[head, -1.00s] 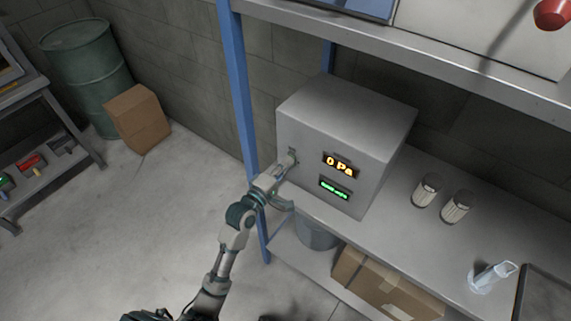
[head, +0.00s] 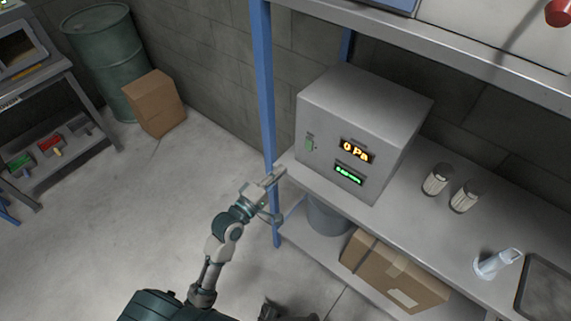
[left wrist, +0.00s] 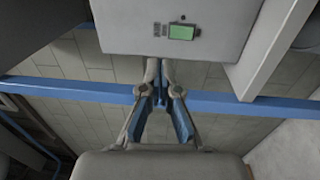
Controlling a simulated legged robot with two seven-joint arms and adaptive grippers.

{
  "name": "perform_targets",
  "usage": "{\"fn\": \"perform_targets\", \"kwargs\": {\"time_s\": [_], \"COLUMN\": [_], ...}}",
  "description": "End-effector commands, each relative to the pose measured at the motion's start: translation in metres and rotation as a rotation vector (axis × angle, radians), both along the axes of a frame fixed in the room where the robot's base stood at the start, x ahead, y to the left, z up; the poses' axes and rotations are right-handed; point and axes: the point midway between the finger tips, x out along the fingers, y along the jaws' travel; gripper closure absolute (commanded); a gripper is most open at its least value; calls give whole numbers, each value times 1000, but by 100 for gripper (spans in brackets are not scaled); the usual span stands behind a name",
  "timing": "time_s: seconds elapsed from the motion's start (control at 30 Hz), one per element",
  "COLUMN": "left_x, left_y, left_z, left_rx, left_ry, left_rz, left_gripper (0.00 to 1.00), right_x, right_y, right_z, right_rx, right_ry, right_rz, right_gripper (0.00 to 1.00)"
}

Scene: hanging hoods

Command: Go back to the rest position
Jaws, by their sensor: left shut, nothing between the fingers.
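My left gripper (head: 277,188) is in front of the shelf's blue post in the head view, below and left of a grey metal box. It is empty, and its fingers also show close together in the left wrist view (left wrist: 161,66). The grey box (head: 337,123) stands on the shelf with an orange "0 Pa" display (head: 357,151) and a smaller green display below it. A green switch (head: 310,144) is on the left of its front; it also shows lit green in the left wrist view (left wrist: 182,33). The gripper is apart from the switch. My right gripper is not in view.
The blue shelf post (head: 264,100) stands close beside the left gripper. Two small canisters (head: 436,180) and a clear bottle-like item (head: 497,264) are on the shelf. A cardboard box (head: 393,275) and a bucket (head: 327,216) are below. Open floor lies left.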

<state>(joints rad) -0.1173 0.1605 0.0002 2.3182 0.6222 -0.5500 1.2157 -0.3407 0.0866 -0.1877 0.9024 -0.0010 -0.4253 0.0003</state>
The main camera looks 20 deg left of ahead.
Motion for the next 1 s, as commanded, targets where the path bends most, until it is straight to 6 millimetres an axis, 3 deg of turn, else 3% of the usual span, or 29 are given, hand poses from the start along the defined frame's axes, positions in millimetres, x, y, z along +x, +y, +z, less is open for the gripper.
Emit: {"fn": "perform_targets", "kwargs": {"time_s": [0.63, 0.73, 0.87, 1.0], "left_x": [-4, 0, 12, 15], "left_y": [2, 3, 9, 17], "left_z": [0, -12, -73, -186], "left_rx": [2, 23, 135, 363], "left_ry": [2, 20, 105, 255], "left_rz": [0, 8, 38, 53], "left_gripper": [100, 100, 100, 100], "right_x": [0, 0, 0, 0], "right_y": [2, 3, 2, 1], "right_z": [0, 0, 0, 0], "right_rx": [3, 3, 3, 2], "right_ry": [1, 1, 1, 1], "right_rz": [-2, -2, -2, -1], "right_gripper": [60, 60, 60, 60]}}
